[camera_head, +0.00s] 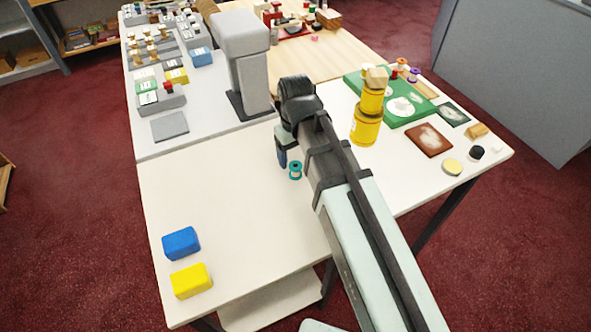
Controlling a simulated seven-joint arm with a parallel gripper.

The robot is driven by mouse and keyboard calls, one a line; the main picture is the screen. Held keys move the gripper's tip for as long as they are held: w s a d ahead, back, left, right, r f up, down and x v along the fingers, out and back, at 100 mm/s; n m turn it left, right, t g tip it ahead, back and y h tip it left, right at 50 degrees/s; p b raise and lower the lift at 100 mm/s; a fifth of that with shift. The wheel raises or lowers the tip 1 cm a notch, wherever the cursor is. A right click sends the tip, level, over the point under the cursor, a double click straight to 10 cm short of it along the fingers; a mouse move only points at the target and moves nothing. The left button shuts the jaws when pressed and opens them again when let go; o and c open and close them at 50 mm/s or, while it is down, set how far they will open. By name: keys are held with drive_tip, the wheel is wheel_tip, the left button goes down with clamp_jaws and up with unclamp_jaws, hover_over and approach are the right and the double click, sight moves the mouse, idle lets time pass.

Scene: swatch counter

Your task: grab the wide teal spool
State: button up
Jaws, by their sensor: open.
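A small teal spool (295,171) with a dark middle stands on the white counter (225,190), just left of my arm. It is the only teal spool I can make out, and its width is hard to judge at this size. My gripper (283,158) points down over the counter, close beside the spool on its upper left in the picture. Its jaws are open with nothing seen between them. My wrist hides part of the fingers, and I cannot tell whether they touch the spool.
Blue (181,243) and yellow (191,281) blocks lie at the front left. Stacked yellow cans (366,128) stand right of my arm, near a green board (420,112). A grey machine (243,60) stands behind my gripper. The counter left of the spool is clear.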

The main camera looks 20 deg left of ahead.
sight(295, 165)
drive_tip(key=shift+w+a+f, duration=0.1)
drive_tip(key=shift+w+f, duration=0.05)
drive_tip(key=shift+f, duration=1.3)
drive_tip(key=shift+w+a+f, duration=0.1)
drive_tip(key=shift+w+f, duration=0.05)
drive_tip(key=shift+f, duration=1.25)
drive_tip(key=c, duration=1.1)
drive_tip(key=shift+r, duration=0.15)
